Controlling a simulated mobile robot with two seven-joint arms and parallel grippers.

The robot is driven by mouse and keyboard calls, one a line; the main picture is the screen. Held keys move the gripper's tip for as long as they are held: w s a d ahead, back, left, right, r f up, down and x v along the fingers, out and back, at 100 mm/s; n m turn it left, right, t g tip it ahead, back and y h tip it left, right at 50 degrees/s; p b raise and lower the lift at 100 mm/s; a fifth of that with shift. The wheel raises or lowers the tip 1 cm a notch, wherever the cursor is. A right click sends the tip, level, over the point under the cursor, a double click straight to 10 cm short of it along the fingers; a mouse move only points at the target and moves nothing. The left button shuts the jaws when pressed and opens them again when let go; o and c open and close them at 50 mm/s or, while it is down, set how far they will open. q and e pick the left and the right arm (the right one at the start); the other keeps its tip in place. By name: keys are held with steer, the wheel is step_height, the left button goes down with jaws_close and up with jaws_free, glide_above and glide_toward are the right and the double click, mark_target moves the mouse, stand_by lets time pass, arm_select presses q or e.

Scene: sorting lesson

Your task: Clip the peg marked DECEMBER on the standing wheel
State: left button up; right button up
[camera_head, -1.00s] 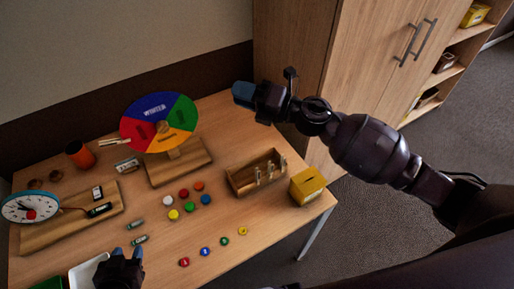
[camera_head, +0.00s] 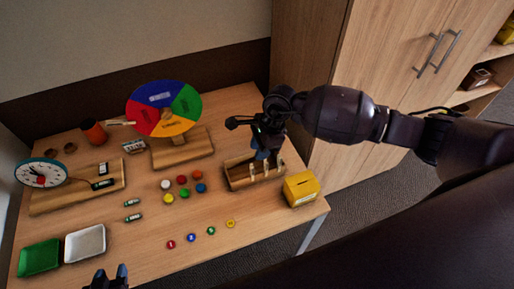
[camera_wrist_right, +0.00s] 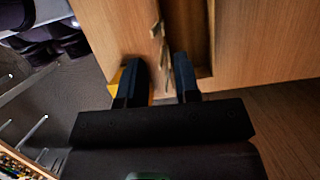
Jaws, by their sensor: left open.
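The standing wheel (camera_head: 188,104), with blue, green, yellow-orange and red sectors, stands upright on a wooden base (camera_head: 197,146) at the back of the table. A pale stick-like piece (camera_head: 121,123) shows at its left edge; I cannot tell if it is clipped on. A wooden box (camera_head: 240,183) holds several pegs (camera_head: 280,166); no DECEMBER marking is legible. My right gripper (camera_head: 263,154) is over the box, pointing down, partly hiding it. In the right wrist view its fingers (camera_wrist_right: 160,82) are apart, with a peg (camera_wrist_right: 157,30) ahead near the gap. My left gripper (camera_head: 110,276) is open at the bottom edge.
A yellow box (camera_head: 301,188) stands right of the peg box. Coloured discs (camera_head: 184,193) and numbered counters (camera_head: 211,231) lie mid-table. A cabinet (camera_head: 385,60) stands behind right.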

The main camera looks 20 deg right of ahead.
arm_select(q)
steer(key=shift+w+a+f+b, duration=0.1)
steer(key=shift+w+f+b, duration=0.4)
steer(key=shift+b, duration=0.3)
steer(key=shift+s+f+b, duration=0.15)
steer(key=shift+f+b, duration=0.3)
steer(key=shift+f, duration=0.1)
steer(key=shift+s+f+b, duration=0.15)
steer(key=shift+f+b, duration=0.25)
steer(key=shift+f, duration=0.1)
arm_select(e)
steer(key=x, duration=0.5)
steer(key=shift+s+f, duration=0.1)
steer(key=shift+f, duration=0.15)
arm_select(q)
steer(key=shift+s+f+b, duration=0.2)
steer(key=shift+f+b, duration=0.35)
steer(key=shift+f, duration=0.25)
arm_select(e)
steer(key=shift+x, duration=0.75)
arm_select(q)
steer(key=shift+r, duration=0.1)
arm_select(e)
steer(key=shift+c, duration=0.3)
